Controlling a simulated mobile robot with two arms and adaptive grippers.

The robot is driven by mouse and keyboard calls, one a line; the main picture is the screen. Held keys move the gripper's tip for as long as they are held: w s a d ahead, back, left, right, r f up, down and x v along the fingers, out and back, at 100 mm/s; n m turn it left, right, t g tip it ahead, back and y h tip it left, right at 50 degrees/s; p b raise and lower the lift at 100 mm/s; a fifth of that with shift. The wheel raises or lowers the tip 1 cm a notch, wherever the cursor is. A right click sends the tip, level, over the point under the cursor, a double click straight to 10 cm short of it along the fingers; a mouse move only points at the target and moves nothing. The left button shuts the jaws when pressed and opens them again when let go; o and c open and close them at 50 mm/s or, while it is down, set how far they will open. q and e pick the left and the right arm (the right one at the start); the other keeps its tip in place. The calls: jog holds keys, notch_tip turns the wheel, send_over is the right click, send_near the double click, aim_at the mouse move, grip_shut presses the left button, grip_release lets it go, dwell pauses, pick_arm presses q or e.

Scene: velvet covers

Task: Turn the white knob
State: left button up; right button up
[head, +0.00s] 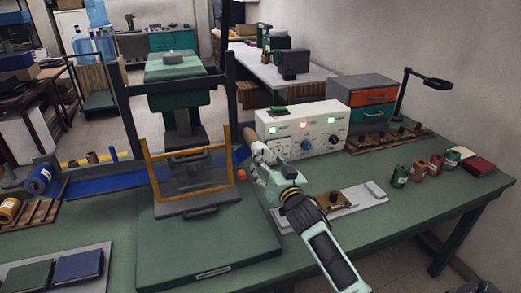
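A white control box (303,127) stands on the green table, its front facing me. The blue and white knobs are clear of the gripper. Its fingers are too small and overlapped to show whether they are open, shut or touching the box. My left gripper is out of view.
A framed press-like stand (205,237) with a yellow-edged clear panel is left of my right arm. A white tray (342,209) lies beside the arm. Several spools (401,176), an orange-drawer cabinet (372,97) and a lamp (437,83) are to the right.

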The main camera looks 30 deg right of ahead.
aim_at(264, 156)
jog(key=x, duration=0.4)
jog(key=shift+w+f, duration=0.1)
jog(key=shift+p+x, duration=0.35)
jog(key=shift+x, duration=0.75)
jog(key=shift+f, duration=0.1)
jog(key=c, duration=1.1)
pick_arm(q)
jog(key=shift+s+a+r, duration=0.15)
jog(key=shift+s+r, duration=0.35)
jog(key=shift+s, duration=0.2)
pick_arm(e)
jog(key=shift+n, duration=0.3)
